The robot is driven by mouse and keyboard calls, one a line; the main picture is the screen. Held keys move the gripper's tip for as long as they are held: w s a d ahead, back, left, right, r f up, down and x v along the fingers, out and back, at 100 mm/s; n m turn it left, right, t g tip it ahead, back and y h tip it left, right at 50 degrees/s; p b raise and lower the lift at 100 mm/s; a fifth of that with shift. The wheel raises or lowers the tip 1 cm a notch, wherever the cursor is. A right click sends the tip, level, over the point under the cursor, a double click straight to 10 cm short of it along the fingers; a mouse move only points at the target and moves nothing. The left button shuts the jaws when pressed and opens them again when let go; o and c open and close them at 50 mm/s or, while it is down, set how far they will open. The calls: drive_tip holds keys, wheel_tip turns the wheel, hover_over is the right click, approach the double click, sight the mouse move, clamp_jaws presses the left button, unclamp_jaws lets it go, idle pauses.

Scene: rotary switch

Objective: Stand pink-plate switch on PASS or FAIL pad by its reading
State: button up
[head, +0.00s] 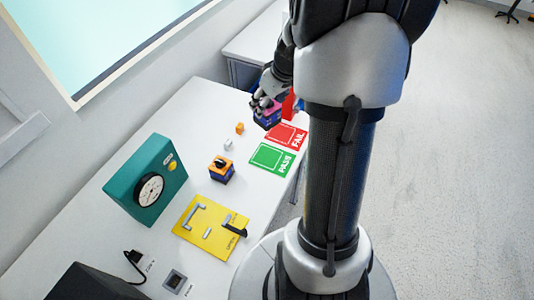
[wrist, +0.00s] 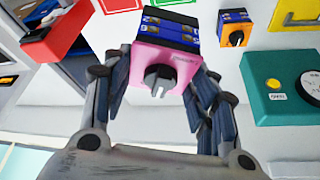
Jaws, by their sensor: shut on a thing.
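The pink-plate switch (wrist: 160,62) has a blue body with numbered terminals and a grey knob on its pink face. My gripper (wrist: 157,82) is shut on it, one finger on each side, with the pink face toward the wrist camera. In the head view the switch (head: 267,118) is at the far end of the table, just beyond the red FAIL pad (head: 286,136). I cannot tell if it touches the table. The green PASS pad (head: 270,158) lies nearer. Both pads look empty. The knob's exact setting is unclear.
An orange-plate switch (head: 222,169), a yellow fixture (head: 209,229) and a teal dial meter (head: 147,183) stand nearer on the white table. Small orange (head: 239,128) and white (head: 228,144) cubes lie left of the pads.

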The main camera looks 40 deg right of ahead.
wheel_tip(320, 180, down, 20)
drive_tip(key=b, duration=0.8)
drive_tip(key=shift+r, duration=0.15)
drive_tip(key=shift+f+b, duration=0.2)
drive_tip(key=shift+b, duration=0.1)
drive_tip(key=o, duration=1.3)
drive_tip(key=shift+r, duration=0.1)
drive_tip(key=p+v, duration=0.4)
drive_tip(key=v, duration=0.8)
drive_tip(key=shift+p, duration=0.3)
drive_tip(key=shift+w+r, duration=0.15)
